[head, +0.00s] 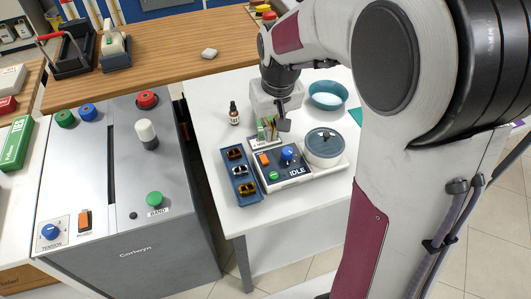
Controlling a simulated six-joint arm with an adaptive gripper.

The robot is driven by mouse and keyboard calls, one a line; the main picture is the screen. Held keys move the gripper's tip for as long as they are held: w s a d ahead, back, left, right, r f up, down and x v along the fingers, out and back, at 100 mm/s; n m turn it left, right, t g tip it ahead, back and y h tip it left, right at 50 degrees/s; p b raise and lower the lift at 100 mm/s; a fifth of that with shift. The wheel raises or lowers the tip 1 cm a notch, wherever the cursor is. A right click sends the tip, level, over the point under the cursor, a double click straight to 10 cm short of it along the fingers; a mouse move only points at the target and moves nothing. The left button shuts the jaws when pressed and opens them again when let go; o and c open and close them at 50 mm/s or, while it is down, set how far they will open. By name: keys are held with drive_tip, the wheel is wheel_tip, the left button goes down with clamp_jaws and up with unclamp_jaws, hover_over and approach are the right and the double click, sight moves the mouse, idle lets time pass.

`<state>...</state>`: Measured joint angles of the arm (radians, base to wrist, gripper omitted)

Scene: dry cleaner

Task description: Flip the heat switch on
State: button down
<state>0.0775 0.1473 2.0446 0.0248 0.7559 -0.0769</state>
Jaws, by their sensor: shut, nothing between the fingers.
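A small control unit (300,176) stands on the white table and its panel reads "IDLE". On the panel are an orange rocker switch (264,159), a blue knob (289,152) and a green button (274,176). The small lettering by the orange switch is too small to read, so I cannot tell whether it is the heat switch or which way it is set. My gripper (279,124) is shut and empty, pointing down just behind the panel, near a small holder (263,142) with thin upright items. The gripper appears apart from the orange switch.
A round lidded pot (325,143) adjoins the panel on the right. A blue tray (243,182) of small clips lies on its left. A dropper bottle (234,114) and teal bowl (328,94) stand behind. A grey machine (140,240) with another orange switch (85,219) stands left.

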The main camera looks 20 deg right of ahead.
drive_tip(key=shift+w+r+t, duration=0.3)
drive_tip(key=shift+w+r, duration=0.15)
drive_tip(key=shift+w, duration=0.2)
drive_tip(key=shift+f, duration=0.1)
hover_over(266, 162)
drive_tip(key=s+x, duration=0.1)
drive_tip(key=x, duration=0.6)
drive_tip(key=s+x, duration=0.1)
drive_tip(key=x, duration=0.3)
drive_tip(key=shift+s+f, duration=0.35)
drive_tip(key=shift+f, duration=0.15)
drive_tip(key=shift+s+f, duration=0.1)
drive_tip(key=shift+f, duration=0.85)
drive_tip(key=shift+s+f, duration=0.2)
drive_tip(key=shift+f, duration=0.25)
drive_tip(key=shift+w+r, duration=0.35)
drive_tip(key=shift+w, duration=0.4)
